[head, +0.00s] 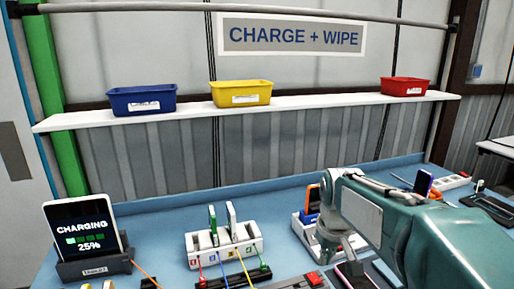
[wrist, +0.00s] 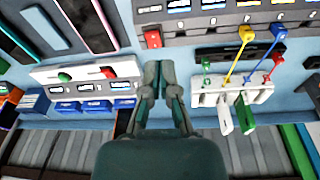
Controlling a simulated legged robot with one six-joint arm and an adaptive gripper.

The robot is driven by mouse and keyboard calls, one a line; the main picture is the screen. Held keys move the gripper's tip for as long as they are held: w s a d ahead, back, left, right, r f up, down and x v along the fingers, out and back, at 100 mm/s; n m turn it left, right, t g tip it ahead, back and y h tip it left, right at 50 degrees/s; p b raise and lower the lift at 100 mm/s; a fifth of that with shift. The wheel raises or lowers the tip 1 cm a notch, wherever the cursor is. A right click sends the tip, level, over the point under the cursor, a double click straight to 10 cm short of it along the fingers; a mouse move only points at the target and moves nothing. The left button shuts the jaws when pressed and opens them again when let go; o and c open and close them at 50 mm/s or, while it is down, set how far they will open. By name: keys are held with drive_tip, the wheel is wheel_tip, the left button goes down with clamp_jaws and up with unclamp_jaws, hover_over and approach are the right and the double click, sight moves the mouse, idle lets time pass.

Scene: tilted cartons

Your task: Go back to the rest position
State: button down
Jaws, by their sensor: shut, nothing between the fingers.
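My gripper (wrist: 160,82) is shut and empty in the wrist view, its two fingers together above the blue bench. In the head view my teal arm reaches in from the right, over the bench; the fingers are hard to make out there. In the wrist view a white rack with coloured plugs (wrist: 232,98) is to the right of the fingers, and a white unit with green and red knobs (wrist: 85,71) is to their left. I cannot judge the exact height of the fingers over the bench.
A tablet reading "CHARGING 25%" (head: 82,232) stands in a dock at left. The white rack (head: 224,243) holds upright devices at centre. Blue (head: 142,100), yellow (head: 240,93) and red (head: 404,87) bins sit on the shelf (head: 190,112). A phone (head: 423,182) stands at right.

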drive_tip(key=s+m+t, duration=0.2)
drive_tip(key=s+t, duration=0.1)
drive_tip(key=s, duration=1.6)
drive_tip(key=shift+f+t, duration=0.15)
drive_tip(key=shift+t, duration=0.25)
